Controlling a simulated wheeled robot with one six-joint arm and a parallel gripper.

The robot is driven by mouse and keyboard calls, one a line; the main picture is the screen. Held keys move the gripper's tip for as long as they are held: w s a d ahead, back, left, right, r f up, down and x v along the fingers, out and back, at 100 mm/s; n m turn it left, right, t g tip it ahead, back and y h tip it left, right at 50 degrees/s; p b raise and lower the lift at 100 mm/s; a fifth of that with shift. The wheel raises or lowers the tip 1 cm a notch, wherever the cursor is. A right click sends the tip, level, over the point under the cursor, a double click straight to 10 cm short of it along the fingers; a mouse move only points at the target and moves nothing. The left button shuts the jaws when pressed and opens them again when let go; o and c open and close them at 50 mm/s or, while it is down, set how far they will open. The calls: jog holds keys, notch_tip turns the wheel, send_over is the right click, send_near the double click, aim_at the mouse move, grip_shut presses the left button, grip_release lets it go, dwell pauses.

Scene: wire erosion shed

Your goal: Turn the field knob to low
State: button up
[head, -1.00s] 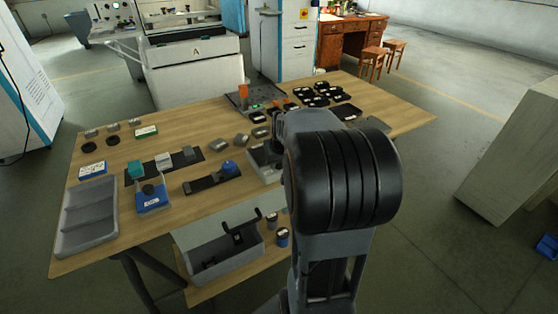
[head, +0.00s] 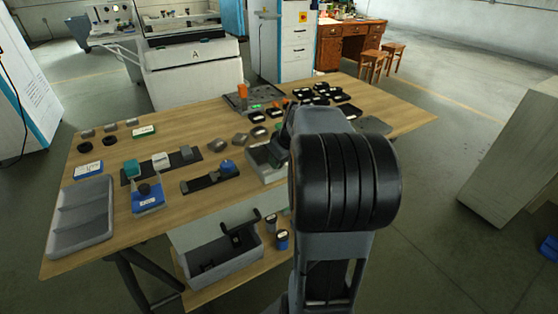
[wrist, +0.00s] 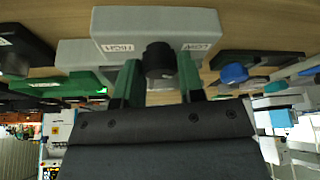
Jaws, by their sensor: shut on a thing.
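The field knob (wrist: 158,60) is a black round knob on the face of a pale grey box (wrist: 222,26). In the wrist view the box appears upside down, with a HIGH label (wrist: 119,47) left of the knob and a LOW label (wrist: 196,48) right of it. My gripper (wrist: 158,72) has its two green fingers on either side of the knob and is shut on it. Where the knob points cannot be made out. In the head view the grey box (head: 258,163) stands on the table, partly hidden by my arm, and the knob cannot be made out.
The wooden table (head: 150,222) holds a grey compartment tray (head: 80,218) at left, a black slide with a blue knob (head: 210,177), a blue-based block (head: 147,204) and several black trays behind. A grey bin (head: 225,262) sits on the lower shelf.

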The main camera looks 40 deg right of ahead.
dwell(0.4)
jog(key=o, duration=0.9)
jog(key=shift+r, duration=0.1)
jog(key=p+v, duration=0.2)
jog(key=v, duration=1.1)
jog(key=shift+r+p, duration=0.35)
jog(key=shift+p, duration=0.05)
